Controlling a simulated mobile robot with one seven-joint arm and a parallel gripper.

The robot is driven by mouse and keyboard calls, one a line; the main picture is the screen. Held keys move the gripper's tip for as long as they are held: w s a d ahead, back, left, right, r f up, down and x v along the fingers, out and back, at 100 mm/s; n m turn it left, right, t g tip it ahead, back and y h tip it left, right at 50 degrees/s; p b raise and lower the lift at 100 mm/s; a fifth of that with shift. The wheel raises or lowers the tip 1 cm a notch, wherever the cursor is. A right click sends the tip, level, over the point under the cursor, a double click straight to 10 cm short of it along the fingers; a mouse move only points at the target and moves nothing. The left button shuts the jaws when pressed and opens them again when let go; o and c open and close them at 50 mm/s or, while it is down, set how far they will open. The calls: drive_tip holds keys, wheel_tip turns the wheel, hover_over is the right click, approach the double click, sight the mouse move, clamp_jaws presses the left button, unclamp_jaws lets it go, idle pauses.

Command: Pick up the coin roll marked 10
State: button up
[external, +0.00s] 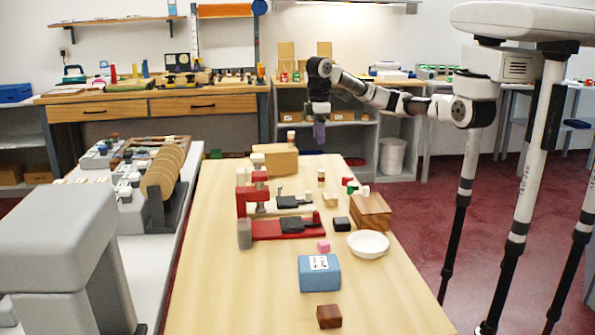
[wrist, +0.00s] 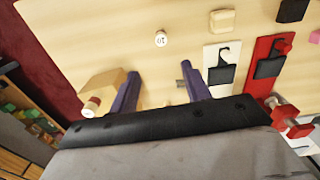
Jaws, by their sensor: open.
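In the wrist view a small roll with a white top bearing dark print that looks like 10 (wrist: 161,39) stands on the pale wooden table, beyond my fingertips. In the external view it appears to be the small upright red, white and brown roll (external: 321,176) near the back of the table. My gripper (external: 319,140) hangs above the far end of the table, apart from the roll. Its two purple fingers (wrist: 162,80) are spread with nothing held between them. A second roll (wrist: 91,106) with a red band stands on a wooden block (wrist: 104,88); it also shows in the external view (external: 291,138).
A red device (external: 288,228) and a white board with black pads (wrist: 218,72) lie nearby. A small wooden block (wrist: 221,20), a black block (external: 342,224), a brown wooden box (external: 371,212) and a white bowl (external: 368,244) stand further forward.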

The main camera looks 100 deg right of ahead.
sight(322, 170)
drive_tip(key=shift+n, duration=0.5)
drive_tip(key=f, duration=0.5)
drive_tip(key=a+f, duration=0.1)
drive_tip(key=f, duration=0.2)
drive_tip(key=shift+s+f, duration=0.25)
drive_tip(key=shift+s, duration=0.1)
drive_tip(key=f, duration=0.1)
drive_tip(key=f+p, duration=0.1)
drive_tip(key=f, duration=0.1)
drive_tip(key=f+p, duration=0.1)
drive_tip(key=shift+s+d+f, duration=0.15)
drive_tip(key=shift+s+d, duration=0.05)
drive_tip(key=shift+d, duration=0.1)
drive_tip(key=shift+f, duration=0.65)
clamp_jaws()
